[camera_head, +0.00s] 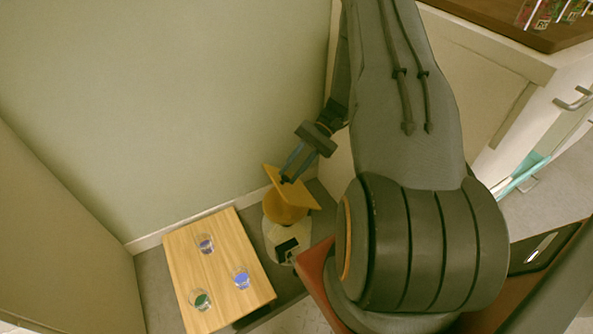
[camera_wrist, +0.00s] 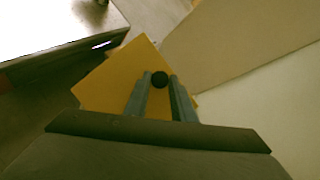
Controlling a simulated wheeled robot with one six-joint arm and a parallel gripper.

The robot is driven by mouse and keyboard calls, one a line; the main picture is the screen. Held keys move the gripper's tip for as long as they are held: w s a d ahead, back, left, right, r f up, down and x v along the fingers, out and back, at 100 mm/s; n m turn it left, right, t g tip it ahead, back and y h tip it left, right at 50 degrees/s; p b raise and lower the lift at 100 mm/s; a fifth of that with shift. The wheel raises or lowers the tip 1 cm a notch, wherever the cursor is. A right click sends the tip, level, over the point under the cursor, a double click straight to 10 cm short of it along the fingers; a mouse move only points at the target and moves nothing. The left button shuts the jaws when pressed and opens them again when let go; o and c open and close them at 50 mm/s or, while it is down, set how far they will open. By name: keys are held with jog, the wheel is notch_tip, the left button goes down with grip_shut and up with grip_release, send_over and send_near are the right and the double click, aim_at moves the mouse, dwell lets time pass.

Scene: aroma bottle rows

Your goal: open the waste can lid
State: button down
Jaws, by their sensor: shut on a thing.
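The waste can (camera_head: 272,235) stands in the corner by the wall, pale with a dark patch on its front and a round orange part at its top. Its lid (camera_head: 300,192) is a square orange-yellow plate above that round part, looking tilted; I cannot tell whether it is clear of the can. My gripper (camera_head: 288,177) reaches down to the lid from the upper right. In the wrist view, the lid (camera_wrist: 105,82) fills the middle, and the fingers of my gripper (camera_wrist: 161,85) are shut on its small black knob (camera_wrist: 160,78). The can body is hidden there.
A wooden table (camera_head: 222,262) with several small glasses holding blue or green contents stands left of the can. Walls close in behind and left. A cabinet (camera_head: 500,95) with a brown top stands at the right. My arm covers much of the middle.

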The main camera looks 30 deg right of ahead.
jog(key=c, duration=1.5)
grip_release()
jog(key=shift+r, duration=0.1)
notch_tip(320, 180, up, 10)
jog(key=shift+f+p, duration=0.1)
jog(key=shift+p, duration=0.85)
